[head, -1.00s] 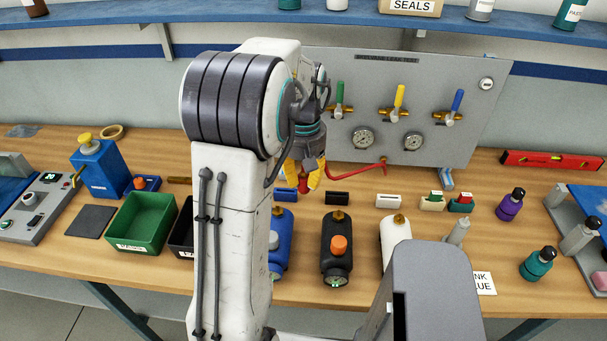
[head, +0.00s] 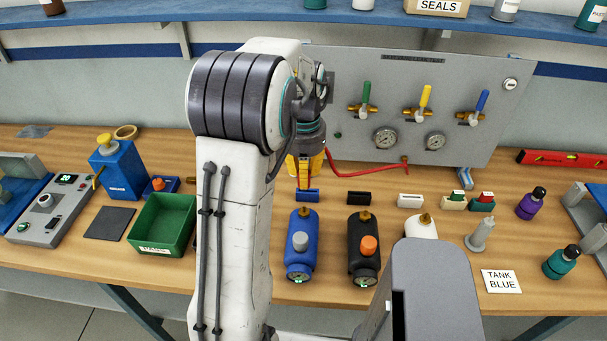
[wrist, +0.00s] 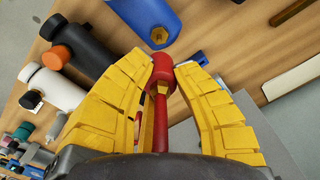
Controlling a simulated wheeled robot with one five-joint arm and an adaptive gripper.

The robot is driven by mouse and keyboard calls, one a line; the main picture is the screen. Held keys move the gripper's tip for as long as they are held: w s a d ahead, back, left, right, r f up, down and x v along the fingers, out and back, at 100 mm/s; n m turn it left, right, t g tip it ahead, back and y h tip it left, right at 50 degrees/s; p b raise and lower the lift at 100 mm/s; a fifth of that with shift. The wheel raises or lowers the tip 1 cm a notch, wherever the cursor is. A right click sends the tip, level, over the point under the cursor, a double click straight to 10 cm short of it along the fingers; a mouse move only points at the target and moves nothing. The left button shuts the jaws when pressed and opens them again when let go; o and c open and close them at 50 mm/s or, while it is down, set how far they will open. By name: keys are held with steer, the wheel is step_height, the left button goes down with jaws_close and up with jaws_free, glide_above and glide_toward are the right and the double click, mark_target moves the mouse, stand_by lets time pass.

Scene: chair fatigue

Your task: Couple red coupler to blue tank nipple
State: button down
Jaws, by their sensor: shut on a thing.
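My gripper (wrist: 164,70) is shut on the red coupler (wrist: 160,66), whose round red end shows between the yellow fingertips in the wrist view. In the head view my gripper (head: 304,172) points down, above and behind the blue tank (head: 300,252); the coupler is mostly hidden there. The blue tank lies on the bench, with a brass nipple (head: 305,211) at its far end. In the wrist view the nipple (wrist: 159,37) shows just beyond the coupler, with the blue tank (wrist: 146,14) at the top. They look apart, but the gap's depth is unclear.
A red hose (head: 365,172) runs from the gripper to the grey valve panel (head: 460,140). A black tank (head: 365,250) and a white tank (head: 421,228) lie to the right. A green bin (head: 163,226) stands left. A "TANK BLUE" card (head: 502,281) lies at right.

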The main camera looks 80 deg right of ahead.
steer(key=shift+m, duration=0.4)
steer(key=shift+f, duration=0.1)
steer(key=shift+f+b, duration=2.3)
steer(key=shift+f, duration=0.55)
steer(key=shift+f+b, duration=1.15)
steer(key=shift+f, duration=0.35)
steer(key=c, duration=1)
jaws_free()
steer(key=shift+r, duration=0.1)
step_height(320, 180, up, 12)
steer(key=shift+f, duration=0.1)
stand_by(0.5)
